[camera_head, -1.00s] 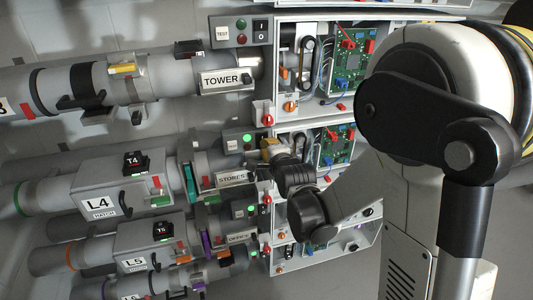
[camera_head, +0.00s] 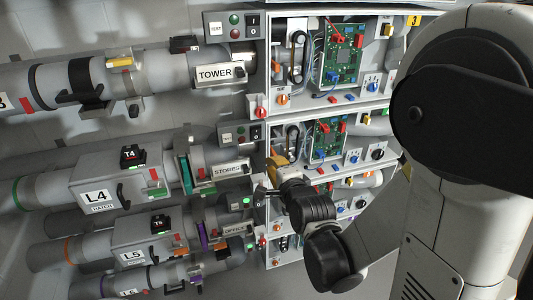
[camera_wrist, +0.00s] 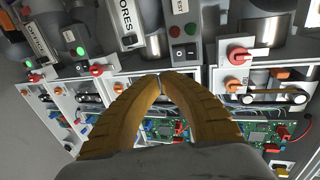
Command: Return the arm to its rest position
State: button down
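My gripper (camera_head: 281,167) is in front of the middle blower cabinet, just right of the STORES label (camera_head: 231,170). Its black wrist and arm reach in from the lower right. In the wrist view, the two tan fingers of my gripper (camera_wrist: 160,77) curve together and meet at the tips. Nothing shows between them. The STORES switch box (camera_head: 240,134), with a black rocker switch and small lamps, is up and left of the gripper. It also shows beyond the fingertips in the wrist view (camera_wrist: 184,30), and its green lamp looks dark.
Open cabinets with circuit boards (camera_head: 341,52), knobs and coloured plugs stand close around the gripper. Grey tubes labelled TOWER, L4 (camera_head: 97,196) and L5 (camera_head: 132,256) run along the left. A red rotary knob (camera_wrist: 239,54) lies right of the fingers in the wrist view. Bare floor shows below the cabinets.

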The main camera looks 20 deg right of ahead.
jog(key=shift+s, duration=0.65)
